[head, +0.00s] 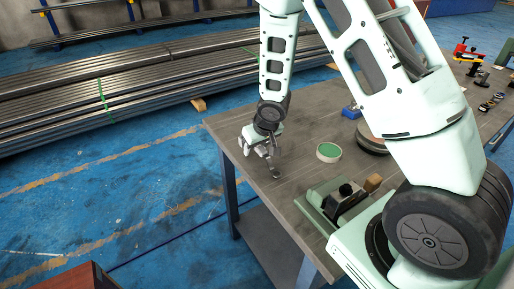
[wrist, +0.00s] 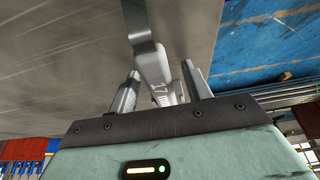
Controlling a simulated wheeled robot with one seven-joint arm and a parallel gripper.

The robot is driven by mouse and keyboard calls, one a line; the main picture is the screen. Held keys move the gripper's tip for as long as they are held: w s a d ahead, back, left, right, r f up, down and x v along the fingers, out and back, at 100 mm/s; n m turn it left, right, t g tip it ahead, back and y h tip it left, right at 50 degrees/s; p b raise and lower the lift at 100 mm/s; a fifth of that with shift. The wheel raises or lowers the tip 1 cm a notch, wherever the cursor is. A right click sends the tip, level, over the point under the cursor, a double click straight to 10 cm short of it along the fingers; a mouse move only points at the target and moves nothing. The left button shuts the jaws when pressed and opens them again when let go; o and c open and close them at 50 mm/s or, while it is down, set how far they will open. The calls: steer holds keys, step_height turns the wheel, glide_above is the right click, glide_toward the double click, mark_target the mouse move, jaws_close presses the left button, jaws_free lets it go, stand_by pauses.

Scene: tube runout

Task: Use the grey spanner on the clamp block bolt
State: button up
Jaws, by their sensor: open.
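The grey spanner (wrist: 152,62) shows in the wrist view, between the two fingers of my gripper (wrist: 160,80). Gaps show on both sides of it, so the fingers are open around it and not closed on it. In the head view my gripper (head: 262,152) is low over the left corner of the workbench, and what looks like the spanner's dark end (head: 275,173) shows just below it. A green block with a black knob or bolt head (head: 345,190), probably the clamp block, is at the bench's front edge, right of my gripper. My arm hides part of the bench.
The workbench (head: 300,185) is bare around my gripper. Red-and-black tools (head: 466,52) stand at the far right. Steel tubes (head: 130,80) are stacked behind.

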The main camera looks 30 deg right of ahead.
jaws_close()
steer(key=shift+r, duration=0.1)
step_height(320, 180, up, 10)
steer(key=p, duration=0.3)
stand_by(0.3)
